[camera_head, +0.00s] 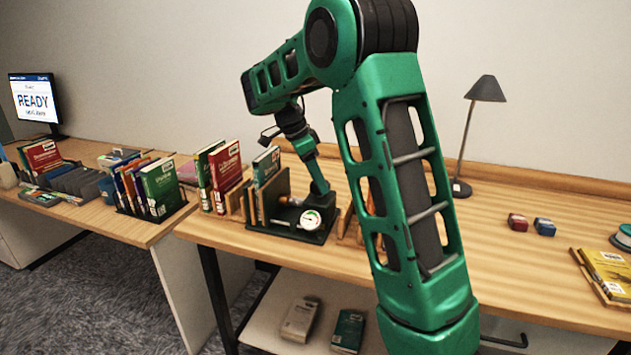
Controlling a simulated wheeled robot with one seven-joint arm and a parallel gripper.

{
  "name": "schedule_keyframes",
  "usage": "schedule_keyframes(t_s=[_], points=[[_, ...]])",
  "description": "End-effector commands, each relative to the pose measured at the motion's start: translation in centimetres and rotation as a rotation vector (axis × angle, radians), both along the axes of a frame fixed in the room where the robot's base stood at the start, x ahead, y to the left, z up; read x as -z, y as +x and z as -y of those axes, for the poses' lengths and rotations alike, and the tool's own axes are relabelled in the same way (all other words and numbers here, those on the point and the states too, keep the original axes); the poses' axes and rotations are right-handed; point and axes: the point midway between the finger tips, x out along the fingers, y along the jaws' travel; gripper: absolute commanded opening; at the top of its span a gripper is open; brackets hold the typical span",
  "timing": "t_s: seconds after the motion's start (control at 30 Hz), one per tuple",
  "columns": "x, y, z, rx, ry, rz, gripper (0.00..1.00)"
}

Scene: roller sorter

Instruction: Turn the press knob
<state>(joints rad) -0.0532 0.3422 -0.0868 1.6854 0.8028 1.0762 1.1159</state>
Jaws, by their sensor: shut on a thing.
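The book press (287,233) stands on the near wooden table, with a dark base, upright wooden boards and a round white gauge (311,220) at its front right. A green book (266,166) stands upright between its boards. My green arm reaches over from the right and bends down to the press. My gripper (313,203) is low at the right side of the press, just above the gauge, and is shut on the press knob. The knob is mostly hidden by the gripper, and its turn cannot be read. A small orange part shows left of the gripper.
Upright red and green books (226,175) stand left of the press. A lamp (461,188), a red block (517,222), a blue block (545,227) and a yellow book (608,272) are on the right. A second table with books and a READY monitor (36,98) is at left.

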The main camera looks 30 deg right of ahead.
Motion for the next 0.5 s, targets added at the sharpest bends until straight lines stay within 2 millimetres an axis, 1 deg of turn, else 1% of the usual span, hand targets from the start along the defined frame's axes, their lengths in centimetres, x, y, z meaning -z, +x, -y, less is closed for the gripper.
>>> schedule_keyframes(t_s=[0.03, 0.07, 0.1, 0.13, 0.4, 0.5], points=[[-0.16, 0.41, -0.31, -0.012, 0.001, 0.009, 0.22], [-0.17, 0.42, -0.31, -0.012, 0.001, 0.009, 0.49], [-0.17, 0.41, -0.29, -0.012, 0.001, 0.009, 0.59], [-0.16, 0.38, -0.26, -0.011, 0.001, 0.008, 0.63], [-0.12, 0.17, -0.1, -0.005, 0.0, 0.005, 0.63], [-0.45, 0.24, -0.23, -0.005, 0.0, 0.005, 0.63]])
